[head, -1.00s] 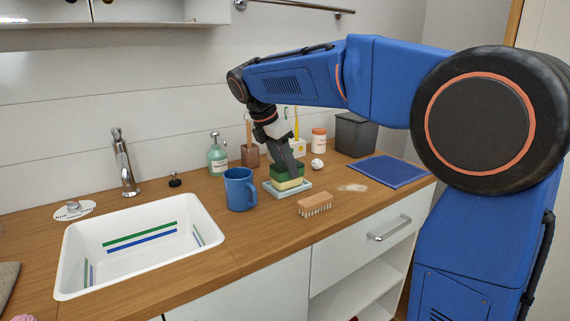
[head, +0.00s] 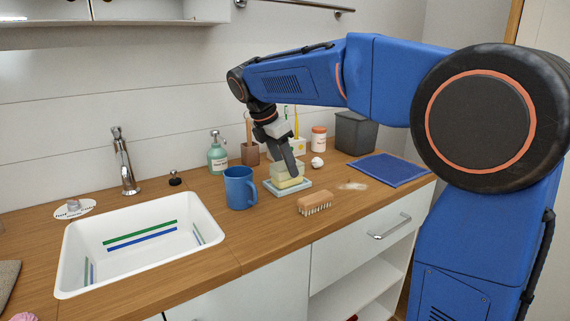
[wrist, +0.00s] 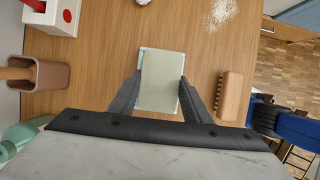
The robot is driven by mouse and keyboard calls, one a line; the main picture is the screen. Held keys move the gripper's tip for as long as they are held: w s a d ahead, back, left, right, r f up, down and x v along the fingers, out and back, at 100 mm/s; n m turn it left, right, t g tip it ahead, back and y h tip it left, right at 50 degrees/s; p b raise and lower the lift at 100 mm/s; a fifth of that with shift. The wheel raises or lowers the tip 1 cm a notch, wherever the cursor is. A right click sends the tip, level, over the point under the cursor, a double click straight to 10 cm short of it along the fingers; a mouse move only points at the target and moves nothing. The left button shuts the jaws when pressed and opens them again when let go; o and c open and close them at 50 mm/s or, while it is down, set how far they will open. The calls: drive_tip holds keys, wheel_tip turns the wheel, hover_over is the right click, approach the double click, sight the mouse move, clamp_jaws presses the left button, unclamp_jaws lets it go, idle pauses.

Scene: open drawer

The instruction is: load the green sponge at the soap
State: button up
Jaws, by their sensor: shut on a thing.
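The sponge (head: 284,169) is a block with a pale, creamy top and a yellowish band (head: 290,184) below. I cannot tell whether that band is the sponge's lower layer or a soap bar. The block sits over a pale blue dish (head: 302,189) on the counter. In the wrist view the sponge (wrist: 162,82) shows a pale grey-green face, with the dish edge (wrist: 147,50) just beyond. My gripper (head: 293,170) points down with its fingers on both sides of the sponge, shut on it.
A blue mug (head: 240,188) stands close left of the dish, and a wooden brush (head: 315,202) lies in front right. A green pump bottle (head: 217,158), brown cup (head: 250,154) and white jar (head: 318,139) stand behind. A white sink (head: 140,245) is left; a blue mat (head: 388,170) is right.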

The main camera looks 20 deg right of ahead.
idle(0.3)
drive_tip(key=shift+r, duration=3.45)
